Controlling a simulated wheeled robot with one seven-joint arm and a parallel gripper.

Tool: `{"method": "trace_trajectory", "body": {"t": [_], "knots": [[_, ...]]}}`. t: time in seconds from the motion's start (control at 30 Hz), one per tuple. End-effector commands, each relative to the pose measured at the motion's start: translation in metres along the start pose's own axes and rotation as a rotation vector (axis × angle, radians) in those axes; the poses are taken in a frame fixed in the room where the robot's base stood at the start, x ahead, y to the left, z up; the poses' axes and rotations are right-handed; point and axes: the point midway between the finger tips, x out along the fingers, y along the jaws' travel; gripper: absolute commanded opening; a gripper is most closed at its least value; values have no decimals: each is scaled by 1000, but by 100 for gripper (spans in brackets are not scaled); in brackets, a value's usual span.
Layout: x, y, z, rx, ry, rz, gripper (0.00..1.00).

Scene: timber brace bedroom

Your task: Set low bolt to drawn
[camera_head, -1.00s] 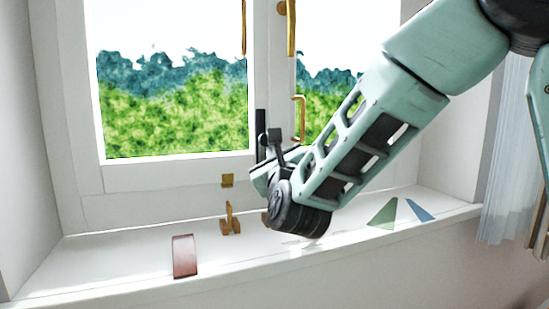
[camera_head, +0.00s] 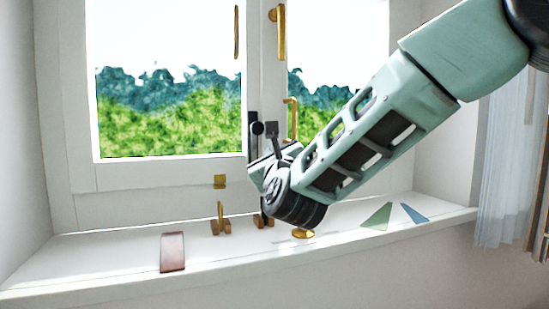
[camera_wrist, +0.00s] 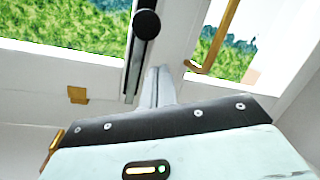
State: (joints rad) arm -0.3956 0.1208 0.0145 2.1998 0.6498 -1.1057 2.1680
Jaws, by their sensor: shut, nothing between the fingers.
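The low bolt is a dark upright rail (camera_head: 252,150) on the window frame with a round black knob (camera_head: 257,128). In the wrist view the knob (camera_wrist: 146,24) stands out in front of the rail (camera_wrist: 130,75), near the top of the picture. My gripper (camera_head: 272,129) is close to the knob, just right of it in the head view. In the wrist view my gripper's fingers (camera_wrist: 157,84) are together and empty, pointing up towards the underside of the knob. I cannot tell whether they touch it. My wrist hides the rail's lower end in the head view.
Brass handles (camera_head: 281,35) and a brass lever (camera_head: 292,112) are on the window frame. A brass plate (camera_head: 220,181) sits above a brass fitting (camera_head: 221,224) on the sill.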

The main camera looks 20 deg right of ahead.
Motion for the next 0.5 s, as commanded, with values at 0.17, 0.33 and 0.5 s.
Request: {"method": "trace_trajectory", "body": {"t": [0.17,0.33,0.5], "knots": [[-19,8,-9,2,-1,4,0],[-57,8,-9,0,0,5,0],[-84,7,-9,0,0,3,0]]}}
